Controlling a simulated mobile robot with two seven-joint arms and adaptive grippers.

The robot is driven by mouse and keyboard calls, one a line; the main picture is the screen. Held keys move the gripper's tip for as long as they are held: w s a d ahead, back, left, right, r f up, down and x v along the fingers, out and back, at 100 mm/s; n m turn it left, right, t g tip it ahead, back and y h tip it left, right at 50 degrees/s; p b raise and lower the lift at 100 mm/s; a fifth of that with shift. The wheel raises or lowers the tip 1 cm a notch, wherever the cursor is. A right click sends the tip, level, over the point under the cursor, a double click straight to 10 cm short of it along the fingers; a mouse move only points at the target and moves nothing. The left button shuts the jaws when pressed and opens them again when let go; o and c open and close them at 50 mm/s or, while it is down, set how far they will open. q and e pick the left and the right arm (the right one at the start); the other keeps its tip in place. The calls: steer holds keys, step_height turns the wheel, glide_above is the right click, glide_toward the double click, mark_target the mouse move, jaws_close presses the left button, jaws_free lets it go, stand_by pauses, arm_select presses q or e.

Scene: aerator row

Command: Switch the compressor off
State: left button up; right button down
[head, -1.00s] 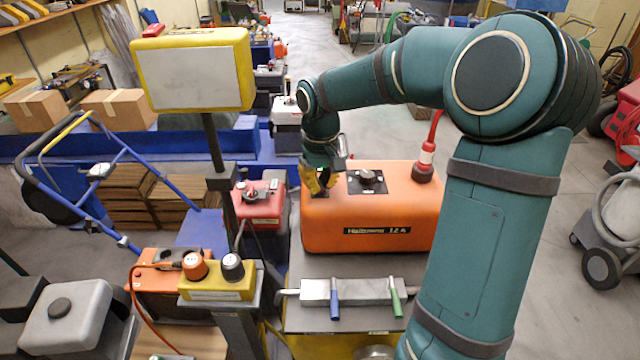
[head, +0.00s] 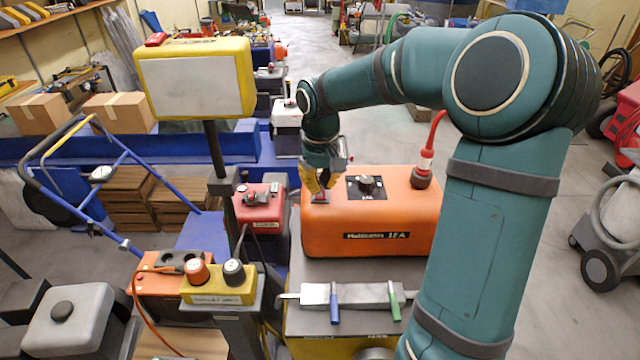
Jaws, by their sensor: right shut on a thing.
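The large orange machine (head: 385,222), which I take for the compressor, has a dark label on its front. A black dial on a dark plate (head: 366,187) sits on its top. Left of the dial, a small switch (head: 319,197) with a red part is at the top's left edge. My right gripper (head: 318,190) points down there with yellow fingers, shut on the switch, whose upper part the fingers hide. The switch's position cannot be made out. My left gripper is not in view.
A red hose connector (head: 423,173) rises at the machine's right rear. In front are a metal bar with blue and green levers (head: 360,294) and a yellow box with two knobs (head: 220,290). A yellow-framed panel (head: 194,83) stands at left on a post.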

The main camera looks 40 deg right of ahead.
mark_target(320, 195)
steer(key=shift+r+p, duration=1.85)
steer(key=shift+r, duration=0.6)
